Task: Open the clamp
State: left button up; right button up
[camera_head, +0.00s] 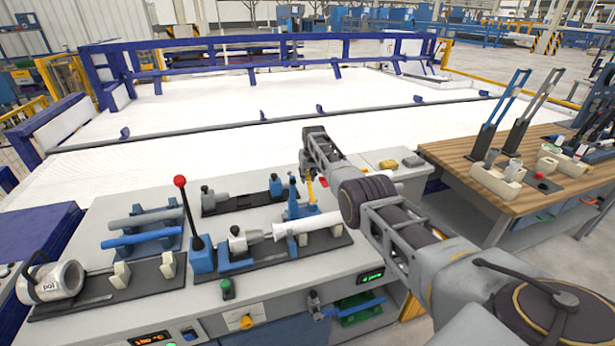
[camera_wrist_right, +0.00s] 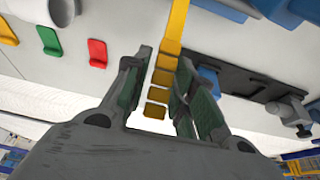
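A yellow lever (camera_head: 309,187) belongs to a blue clamp (camera_head: 296,202) on the grey workbench, beside a white pipe (camera_head: 303,224). My right arm reaches in from the right, and its gripper (camera_head: 310,172) is at the lever. In the right wrist view, the yellow lever (camera_wrist_right: 174,32) runs between the two green-padded fingers of my right gripper (camera_wrist_right: 163,72). The fingers stand close on both sides of it; whether both press on it I cannot tell. My forearm covers part of the bench right of the clamp. My left gripper is not in view.
A red-knobbed lever (camera_head: 181,182) stands upright left of the clamp. Blue and grey pipes (camera_head: 142,237) lie on a rack farther left, near a white cylinder (camera_head: 51,281). A wooden-topped table (camera_head: 462,167) stands at the right. A blue-railed enclosure lies behind the bench.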

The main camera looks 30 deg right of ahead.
aim_at(310, 188)
jog(key=shift+o, duration=0.7)
jog(key=shift+f, duration=0.15)
jog(key=shift+r, duration=0.3)
jog(key=d+v, duration=0.1)
jog(key=v, duration=1)
jog(key=shift+s+a+r, duration=0.2)
jog(key=shift+a, duration=0.3)
dwell(0.4)
